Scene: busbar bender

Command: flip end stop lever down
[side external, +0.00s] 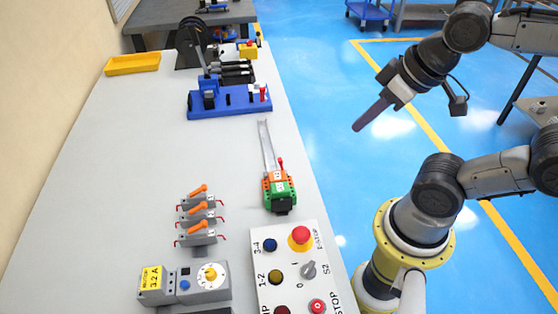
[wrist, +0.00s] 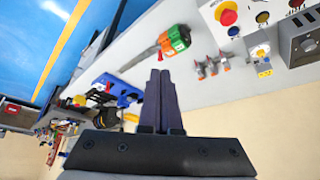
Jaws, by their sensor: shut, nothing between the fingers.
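A blue-based bender (side external: 230,102) stands on the far part of the bench. A small upright red part (side external: 263,93), possibly the end stop lever, is at its right end; I cannot tell its exact position. The bender also shows left of the fingers in the wrist view (wrist: 122,91). My gripper (side external: 357,128) is shut and empty, with its dark fingers together. It hangs over the floor right of the bench, apart from the bender. The fingertips also show in the wrist view (wrist: 160,73).
A green and orange tool (side external: 279,190) with a red lever and a metal strip lies near the bench's right edge. Orange-handled switches (side external: 200,217) and a button panel (side external: 294,268) are nearer. A yellow tray (side external: 132,64) is far left. The middle left of the bench is clear.

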